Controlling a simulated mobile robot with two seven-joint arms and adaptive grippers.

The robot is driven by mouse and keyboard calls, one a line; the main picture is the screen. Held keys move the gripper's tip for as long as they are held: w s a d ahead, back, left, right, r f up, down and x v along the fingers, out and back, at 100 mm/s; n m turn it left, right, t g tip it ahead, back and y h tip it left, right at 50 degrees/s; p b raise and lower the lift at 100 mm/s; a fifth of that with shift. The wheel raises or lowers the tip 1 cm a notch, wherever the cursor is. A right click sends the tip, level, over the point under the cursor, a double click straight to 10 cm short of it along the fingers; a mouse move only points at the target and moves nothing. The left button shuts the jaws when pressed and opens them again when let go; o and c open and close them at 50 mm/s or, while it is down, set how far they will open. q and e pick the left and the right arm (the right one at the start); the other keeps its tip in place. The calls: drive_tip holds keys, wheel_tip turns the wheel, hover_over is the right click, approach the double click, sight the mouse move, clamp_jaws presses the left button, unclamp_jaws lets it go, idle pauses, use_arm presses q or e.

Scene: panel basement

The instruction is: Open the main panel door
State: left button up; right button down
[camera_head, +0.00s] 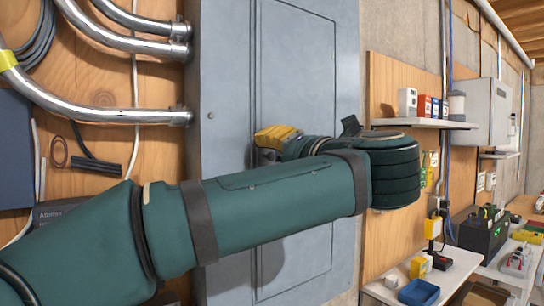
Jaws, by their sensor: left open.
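The main panel is a tall blue-grey metal cabinet (222,70) on the wall in the middle of the head view. Its inner door (300,70) is a rectangle outlined by a thin seam and looks flush with the front. My left arm crosses in front of the panel from the lower left, in green covering, and bends back at the wrist. My left gripper (268,145), with yellow and grey parts, is open at the left edge of the inner door, about mid-height. The arm hides its far parts, and I cannot tell whether it touches the door. My right gripper is out of view.
Metal conduits (100,113) run into the panel's left side over a plywood wall. To the right are a shelf with small boxes (408,102), a grey wall box (486,112), and a bench with a blue tray (418,292) and a black battery-like box (483,236).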

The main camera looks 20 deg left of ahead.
use_arm(q)
drive_tip(key=shift+w+a, duration=0.3)
drive_tip(key=shift+a, duration=0.1)
drive_tip(key=shift+o, duration=0.3)
